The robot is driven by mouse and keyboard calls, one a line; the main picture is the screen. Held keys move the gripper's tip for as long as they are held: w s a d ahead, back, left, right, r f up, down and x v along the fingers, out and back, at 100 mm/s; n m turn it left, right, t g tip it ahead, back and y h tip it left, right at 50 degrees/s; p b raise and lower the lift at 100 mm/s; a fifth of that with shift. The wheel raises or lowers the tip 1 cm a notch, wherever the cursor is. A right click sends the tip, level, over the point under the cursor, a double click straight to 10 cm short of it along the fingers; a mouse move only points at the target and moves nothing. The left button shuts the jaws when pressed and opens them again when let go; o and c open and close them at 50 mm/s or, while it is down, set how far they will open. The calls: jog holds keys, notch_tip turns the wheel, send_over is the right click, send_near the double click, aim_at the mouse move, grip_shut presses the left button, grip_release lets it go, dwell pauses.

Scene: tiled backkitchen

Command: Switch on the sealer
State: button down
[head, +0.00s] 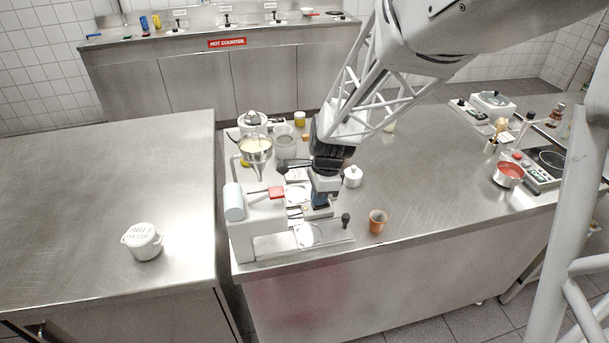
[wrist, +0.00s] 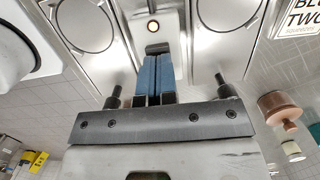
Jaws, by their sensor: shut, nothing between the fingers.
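The sealer (head: 243,240) is a white machine at the left front of the steel counter, with a pale roll and a red handle (head: 276,192). Two round wells (wrist: 86,22) lie either side of its middle strip in the wrist view. On that strip are a dark switch (wrist: 158,47) and a small round lamp or button (wrist: 153,26) with a pale centre; I cannot tell if it is lit. My gripper (head: 317,208) is shut and empty, pointing down over the strip. Its blue fingertips (wrist: 159,57) are at the switch's near edge; contact is unclear. The switch's position is unclear.
An orange-brown cup (head: 377,222) and a white lidded pot (head: 352,177) stand right of the sealer. A metal funnel (head: 256,148) is behind it. A white labelled pot (head: 142,240) sits on the left counter. The counter's middle right is clear.

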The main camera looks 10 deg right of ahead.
jog(key=shift+d+r, duration=0.15)
jog(key=shift+d, duration=0.15)
dwell(0.4)
notch_tip(320, 180, up, 14)
jog(key=d, duration=0.2)
dwell(0.5)
jog(key=shift+a, duration=0.2)
jog(key=shift+a, duration=0.4)
jog(key=shift+f, duration=0.2)
dwell(0.4)
jog(key=f, duration=0.4)
jog(key=a+f, duration=0.1)
jog(key=f, duration=0.4)
jog(key=a+f, duration=0.1)
jog(key=f, duration=0.3)
jog(key=shift+f, duration=0.3)
